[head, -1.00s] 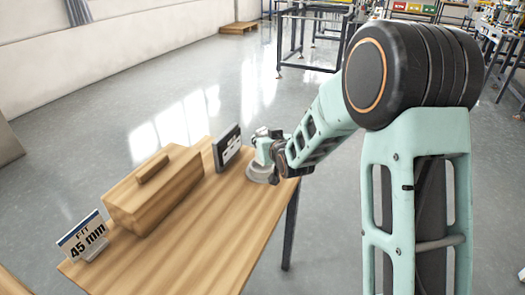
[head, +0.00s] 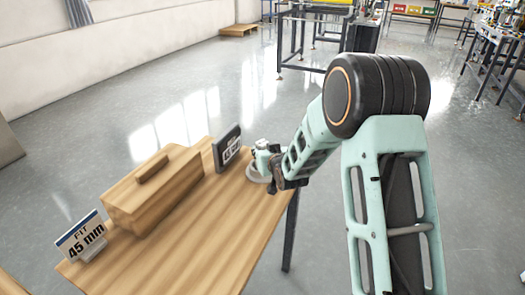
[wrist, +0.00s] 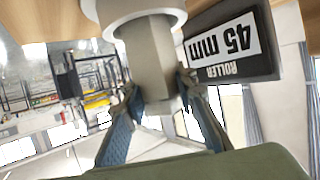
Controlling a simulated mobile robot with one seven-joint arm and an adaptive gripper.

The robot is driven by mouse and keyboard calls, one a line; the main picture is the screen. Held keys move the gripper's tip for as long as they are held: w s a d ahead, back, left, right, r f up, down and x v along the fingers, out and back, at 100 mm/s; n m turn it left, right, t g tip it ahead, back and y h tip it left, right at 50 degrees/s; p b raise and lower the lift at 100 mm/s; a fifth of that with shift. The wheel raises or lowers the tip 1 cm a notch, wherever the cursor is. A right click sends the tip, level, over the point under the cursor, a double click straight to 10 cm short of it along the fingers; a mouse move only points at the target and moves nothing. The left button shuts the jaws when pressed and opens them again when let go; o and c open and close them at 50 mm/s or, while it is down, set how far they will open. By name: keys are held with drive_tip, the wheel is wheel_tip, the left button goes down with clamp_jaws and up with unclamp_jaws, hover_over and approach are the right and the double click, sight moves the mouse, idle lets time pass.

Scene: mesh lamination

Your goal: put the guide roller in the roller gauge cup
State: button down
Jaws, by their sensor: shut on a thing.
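The roller's far end meets a wider pale round piece (wrist: 150,24), which looks like the roller gauge cup. I cannot tell how deep the roller sits in it. In the head view my gripper (head: 268,158) is at the table's far right corner, just above a pale round base (head: 256,174). The roller itself is hard to make out there.
A dark plaque reading "ROLLER 45 mm" (wrist: 232,42) stands close beside the cup; it also shows in the head view (head: 228,148). The front middle is bare.

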drive_tip(key=c, duration=1.6)
unclamp_jaws()
drive_tip(key=shift+r+p, duration=0.25)
drive_tip(key=shift+p, duration=0.15)
drive_tip(key=v, duration=1.2)
drive_tip(key=shift+f, duration=0.1)
